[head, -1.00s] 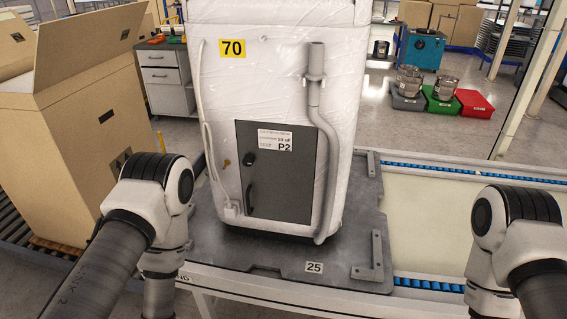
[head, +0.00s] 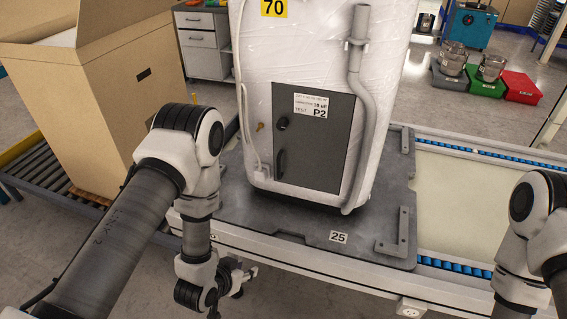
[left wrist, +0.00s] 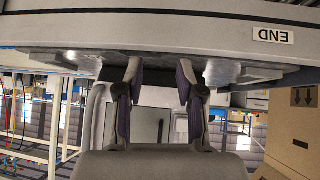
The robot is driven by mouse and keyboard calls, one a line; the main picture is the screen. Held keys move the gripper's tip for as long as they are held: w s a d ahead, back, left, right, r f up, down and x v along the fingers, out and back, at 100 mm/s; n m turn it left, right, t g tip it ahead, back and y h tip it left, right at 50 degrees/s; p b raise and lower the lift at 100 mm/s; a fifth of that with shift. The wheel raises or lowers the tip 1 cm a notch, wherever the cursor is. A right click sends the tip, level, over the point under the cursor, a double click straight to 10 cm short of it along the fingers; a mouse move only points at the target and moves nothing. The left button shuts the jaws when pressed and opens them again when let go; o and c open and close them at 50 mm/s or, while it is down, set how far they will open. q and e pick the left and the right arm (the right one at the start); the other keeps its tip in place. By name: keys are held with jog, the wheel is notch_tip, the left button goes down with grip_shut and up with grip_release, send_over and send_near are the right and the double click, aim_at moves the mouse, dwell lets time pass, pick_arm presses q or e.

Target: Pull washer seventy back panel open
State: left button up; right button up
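The washer (head: 310,50), wrapped in white film and marked with a yellow 70 label (head: 274,8), stands upright on a grey pallet. Its dark grey back panel (head: 325,150) lies flush, with a P2 label, a round black lock and a black handle (head: 280,163) at its left side. A small brass-coloured key (head: 260,126) shows left of the panel. My left gripper (head: 243,279) is low in front of the conveyor edge, apart from the washer. In the left wrist view its two fingers (left wrist: 160,78) stand apart with nothing between them. My right gripper is out of view.
A grey pipe (head: 365,100) runs down the washer right of the panel; a white hose (head: 245,125) runs down its left. The pallet (head: 290,238) has raised brackets at right. A large open carton (head: 90,105) stands left. The conveyor rail (head: 330,272) lies before the pallet.

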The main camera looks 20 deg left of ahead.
pick_arm(q)
jog(key=w+r+t+h+b, duration=0.15)
jog(key=w+r+t, duration=0.3)
jog(key=w, duration=0.55)
jog(key=m+t+b, duration=0.1)
jog(key=t+b, duration=0.2)
jog(key=t, duration=0.1)
send_near(278, 167)
jog(key=w, duration=0.2)
jog(key=shift+h, duration=0.35)
jog(key=p+x, duration=0.1)
jog(key=x, duration=0.5)
jog(key=shift+w, duration=0.4)
jog(key=shift+w+d, duration=0.1)
jog(key=shift+w, duration=0.2)
grip_shut()
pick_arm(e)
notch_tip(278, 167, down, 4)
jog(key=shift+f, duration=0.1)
